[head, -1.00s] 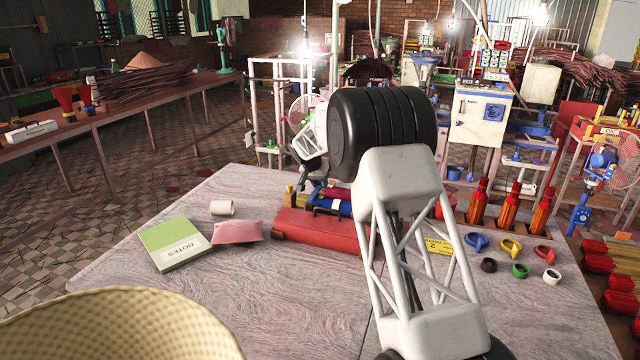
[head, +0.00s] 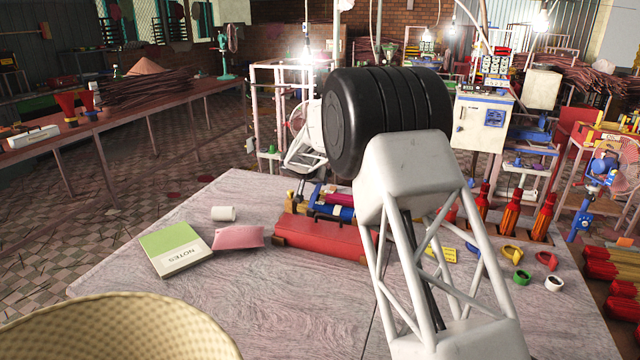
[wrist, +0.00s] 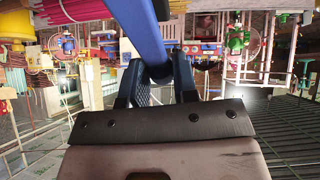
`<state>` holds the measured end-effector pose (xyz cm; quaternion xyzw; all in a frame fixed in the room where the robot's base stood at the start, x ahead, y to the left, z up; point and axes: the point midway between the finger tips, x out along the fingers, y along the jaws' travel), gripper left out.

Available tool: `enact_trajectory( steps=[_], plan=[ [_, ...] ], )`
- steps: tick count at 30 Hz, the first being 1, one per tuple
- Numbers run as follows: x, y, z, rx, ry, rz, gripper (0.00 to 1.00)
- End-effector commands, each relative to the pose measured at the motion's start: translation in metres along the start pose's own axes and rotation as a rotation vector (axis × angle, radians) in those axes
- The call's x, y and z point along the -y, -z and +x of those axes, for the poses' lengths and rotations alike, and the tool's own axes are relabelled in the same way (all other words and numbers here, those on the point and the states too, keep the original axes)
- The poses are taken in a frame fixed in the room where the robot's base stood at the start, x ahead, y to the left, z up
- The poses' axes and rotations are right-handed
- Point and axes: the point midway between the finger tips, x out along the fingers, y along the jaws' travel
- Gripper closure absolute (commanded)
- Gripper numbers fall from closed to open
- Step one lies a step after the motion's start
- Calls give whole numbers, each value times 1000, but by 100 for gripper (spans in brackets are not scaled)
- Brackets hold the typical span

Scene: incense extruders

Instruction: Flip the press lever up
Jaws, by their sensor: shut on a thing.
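My gripper (wrist: 158,66) is shut on a blue bar (wrist: 138,22), which runs up from between its two dark fingers in the wrist view; I take it to be the press lever. In the head view, my gripper (head: 299,188) is small and dark, at the back left of the red block (head: 320,238) on the table. Blue parts (head: 336,210) lie just right of it, above the red block, with yellow and magenta pieces. My own arm hides what is right of the block. The exact grip point is too small to tell in the head view.
A green and white notes book (head: 174,248), a pink pouch (head: 238,237) and a white roll (head: 223,213) lie left of the block. Red bottles (head: 512,210) and coloured rings (head: 522,277) are at the right. A woven basket (head: 110,325) fills the front left. The table's middle front is clear.

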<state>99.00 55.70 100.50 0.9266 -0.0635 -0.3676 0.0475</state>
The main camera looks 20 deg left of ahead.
Motion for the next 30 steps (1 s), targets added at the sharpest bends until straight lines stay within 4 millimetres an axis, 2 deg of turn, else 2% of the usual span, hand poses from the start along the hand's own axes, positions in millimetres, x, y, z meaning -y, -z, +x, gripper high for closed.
enact_trajectory(
  steps=[19, 30],
  plan=[
    [-6, 1, -39, -331, -13, 49, 100],
    [-9, -5, -61, -526, -21, 80, 100]
  ],
)
